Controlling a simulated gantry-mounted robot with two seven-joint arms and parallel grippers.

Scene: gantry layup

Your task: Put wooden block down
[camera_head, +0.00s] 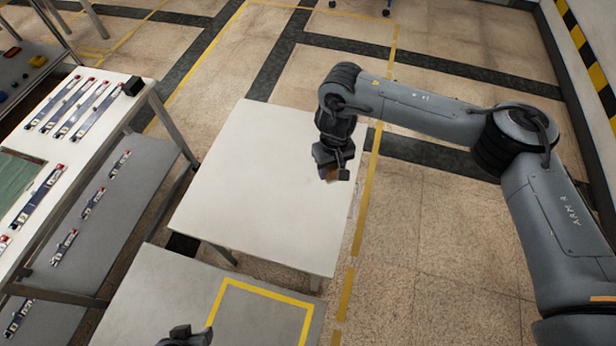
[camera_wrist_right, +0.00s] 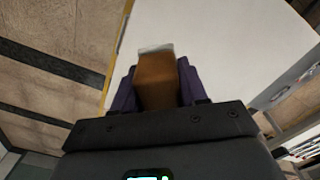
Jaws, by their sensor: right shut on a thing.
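The wooden block (camera_wrist_right: 157,82) is brown and sits between the two fingers of my right gripper (camera_wrist_right: 157,88) in the right wrist view. In the head view my right gripper (camera_head: 332,174) is over the right part of the white table (camera_head: 250,190), and only a small brown bit of the block (camera_head: 329,173) shows below it. The gripper is shut on the block. I cannot tell whether the block touches the table top. A dark gripper part, likely my left gripper (camera_head: 186,337), shows at the bottom edge of the head view; its fingers are not clear.
The white table top is bare around my right gripper. A grey table with a yellow taped outline (camera_head: 262,290) stands in front. At the left is a workbench (camera_head: 110,105) with several rail-like parts and a lower shelf (camera_head: 120,195). Floor lies open to the right.

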